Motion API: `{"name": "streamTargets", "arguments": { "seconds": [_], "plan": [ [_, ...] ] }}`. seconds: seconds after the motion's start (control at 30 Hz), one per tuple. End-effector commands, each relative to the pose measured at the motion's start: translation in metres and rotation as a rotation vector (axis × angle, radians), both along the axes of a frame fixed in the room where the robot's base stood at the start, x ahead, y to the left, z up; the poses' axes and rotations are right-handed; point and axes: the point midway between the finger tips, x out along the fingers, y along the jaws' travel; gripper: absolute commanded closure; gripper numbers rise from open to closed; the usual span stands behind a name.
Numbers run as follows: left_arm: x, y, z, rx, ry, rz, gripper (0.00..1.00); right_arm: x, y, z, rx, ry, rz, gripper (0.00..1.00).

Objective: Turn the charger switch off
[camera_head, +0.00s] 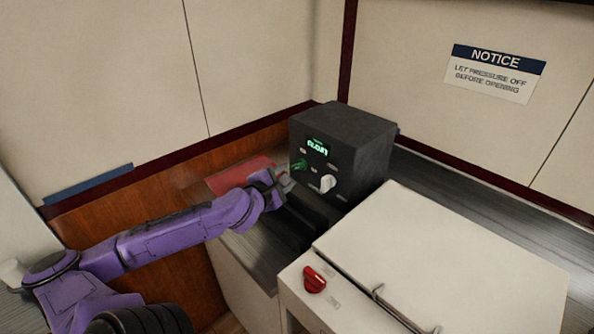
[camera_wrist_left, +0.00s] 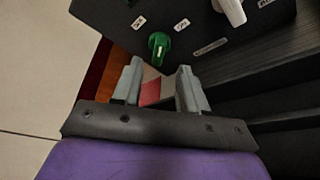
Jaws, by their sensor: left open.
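A dark box (camera_head: 343,150) with a lit green display stands on the counter in the head view. Its front carries a green knob (camera_head: 300,165) and a white knob (camera_head: 327,183), with small labels I cannot read. Which one is the charger switch, I cannot tell. The wrist view shows the green knob (camera_wrist_left: 159,47) with a pale pointer line, and part of the white knob (camera_wrist_left: 232,10). My left gripper (camera_head: 282,181) is open and empty just in front of the box. In the wrist view its fingertips (camera_wrist_left: 160,66) lie below the green knob, one either side, apparently apart from it.
A white cabinet (camera_head: 440,250) with a red knob (camera_head: 314,280) and a bar handle (camera_head: 400,306) stands at front right. A red flat thing (camera_head: 238,172) lies left of the box. A notice sign (camera_head: 494,73) hangs on the wall.

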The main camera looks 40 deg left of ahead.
Motion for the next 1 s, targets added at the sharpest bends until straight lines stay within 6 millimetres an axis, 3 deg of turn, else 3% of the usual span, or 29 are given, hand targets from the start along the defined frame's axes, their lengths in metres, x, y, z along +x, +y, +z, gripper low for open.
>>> {"name": "streamTargets", "arguments": {
  "seconds": [0.1, 0.3, 0.7, 0.8, 0.83, 1.0],
  "plan": [
    [0.029, 0.007, -0.006, 0.007, -0.002, -0.001, 0.57, 0.0, 0.0, -0.004, 0.0, 0.0, 0.0, 0.57],
    [0.058, 0.015, -0.015, 0.004, 0.0, 0.001, 0.57, 0.0, 0.0, -0.013, 0.0, 0.0, 0.0, 0.57],
    [0.067, 0.018, -0.016, 0.0, 0.0, 0.004, 0.57, 0.0, 0.0, -0.014, 0.0, 0.0, 0.0, 0.57],
    [0.066, 0.018, -0.016, 0.0, 0.0, 0.004, 0.9, 0.0, 0.0, -0.014, 0.0, 0.0, 0.0, 0.57],
    [0.066, 0.018, -0.016, 0.0, 0.0, 0.004, 0.94, 0.0, 0.0, -0.014, 0.0, 0.0, 0.0, 0.57],
    [0.067, 0.018, -0.016, 0.001, 0.0, 0.003, 0.97, 0.0, 0.0, -0.014, 0.0, 0.0, 0.0, 0.57]
  ]
}}
